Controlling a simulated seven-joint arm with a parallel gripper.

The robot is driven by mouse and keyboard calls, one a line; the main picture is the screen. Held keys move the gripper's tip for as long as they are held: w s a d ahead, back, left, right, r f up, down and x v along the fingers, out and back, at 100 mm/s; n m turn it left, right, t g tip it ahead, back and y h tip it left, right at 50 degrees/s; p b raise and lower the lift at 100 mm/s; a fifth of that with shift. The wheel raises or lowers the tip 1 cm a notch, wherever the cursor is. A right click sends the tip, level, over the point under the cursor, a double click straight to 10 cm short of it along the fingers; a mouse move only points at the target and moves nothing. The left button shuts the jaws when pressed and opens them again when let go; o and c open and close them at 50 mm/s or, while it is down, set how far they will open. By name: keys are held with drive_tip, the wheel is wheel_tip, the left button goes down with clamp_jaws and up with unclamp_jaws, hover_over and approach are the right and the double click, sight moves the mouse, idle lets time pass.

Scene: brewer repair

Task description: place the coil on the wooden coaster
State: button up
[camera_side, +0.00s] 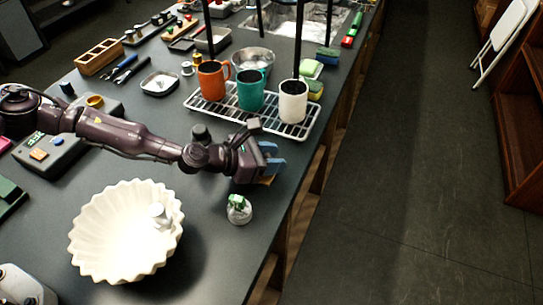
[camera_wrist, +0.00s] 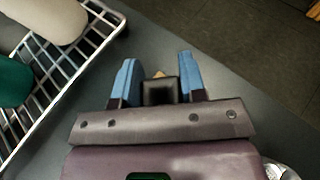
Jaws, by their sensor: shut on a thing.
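My gripper (camera_side: 276,158) is low over the right part of the dark counter, its blue fingers pointing right. In the wrist view, the fingers (camera_wrist: 157,72) stand on either side of a dark, square-edged block (camera_wrist: 160,92), which I take to be the coil; its far side is hidden. In the side view the gripper hides it. A small tan edge, likely the wooden coaster (camera_side: 266,181), shows just under the gripper. A tan corner (camera_wrist: 159,74) also shows just beyond the dark block in the wrist view. Whether the block touches the coaster is not clear.
A wire rack (camera_side: 222,116) with orange (camera_side: 212,82), teal (camera_side: 252,92) and white (camera_side: 292,102) mugs stands just behind the gripper. A small green-topped glass item (camera_side: 238,208) is in front. A white fluted bowl (camera_side: 100,235) stands front left. The counter's edge is close on the right.

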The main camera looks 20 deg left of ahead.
drive_tip(key=shift+f, duration=0.1)
drive_tip(key=o, duration=1)
drive_tip(key=v, duration=1.2)
